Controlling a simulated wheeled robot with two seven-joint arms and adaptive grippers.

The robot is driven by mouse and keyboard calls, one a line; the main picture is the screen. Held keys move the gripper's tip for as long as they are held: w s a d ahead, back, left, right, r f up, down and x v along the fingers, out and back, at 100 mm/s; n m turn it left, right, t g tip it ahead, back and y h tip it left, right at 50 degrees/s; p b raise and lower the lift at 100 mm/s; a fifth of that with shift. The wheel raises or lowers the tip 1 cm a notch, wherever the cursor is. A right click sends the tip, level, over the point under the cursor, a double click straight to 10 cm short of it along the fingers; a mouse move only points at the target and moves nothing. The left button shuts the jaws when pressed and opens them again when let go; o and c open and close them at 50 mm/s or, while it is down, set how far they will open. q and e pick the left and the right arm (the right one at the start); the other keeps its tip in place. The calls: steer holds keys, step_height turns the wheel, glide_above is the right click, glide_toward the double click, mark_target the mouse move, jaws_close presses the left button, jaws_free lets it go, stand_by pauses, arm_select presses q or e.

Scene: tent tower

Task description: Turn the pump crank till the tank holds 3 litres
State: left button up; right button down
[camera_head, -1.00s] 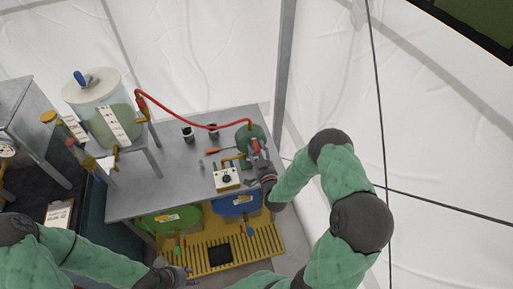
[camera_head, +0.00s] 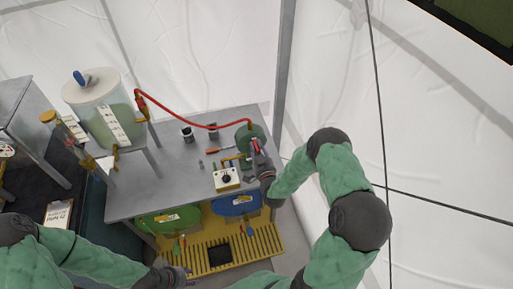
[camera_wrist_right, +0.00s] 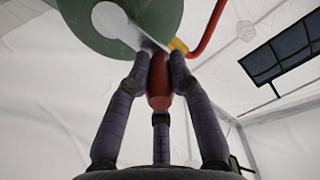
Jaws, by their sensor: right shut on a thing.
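The green pump (camera_head: 250,132) stands at the right end of the grey bench. In the right wrist view its green body (camera_wrist_right: 163,18) carries a pale crank (camera_wrist_right: 115,24) with a red handle (camera_wrist_right: 159,92). My right gripper (camera_wrist_right: 158,62) is shut on the red handle, its fingers around it; it also shows in the head view (camera_head: 259,157). The clear tank (camera_head: 90,112) stands at the left on a raised stand, with greenish liquid and a white scale strip (camera_head: 113,124). The scale figures are too small to read. My left gripper (camera_head: 182,272) is low in front of the bench; its fingers are unclear.
A red hose (camera_head: 180,119) runs from tank to pump. A white box with a black knob (camera_head: 227,179), dark cups (camera_head: 187,133) and small tools lie on the bench (camera_head: 150,187). Green (camera_head: 170,220) and blue (camera_head: 238,205) containers sit below, above a yellow slatted platform (camera_head: 265,240).

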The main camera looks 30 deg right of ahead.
steer(key=shift+s+d+f+m+b, duration=0.15)
steer(key=shift+d+m+b, duration=0.4)
steer(key=shift+m+b, duration=0.45)
steer(key=shift+s+d+f+m+b, duration=0.1)
steer(key=shift+d+f+m+b, duration=0.1)
steer(key=shift+d+m+b, duration=0.75)
steer(key=shift+s+d+f+m+b, duration=0.15)
steer(key=shift+m+b, duration=0.6)
steer(key=shift+m, duration=0.6)
steer(key=c, duration=1.1)
jaws_free()
steer(key=v, duration=1.2)
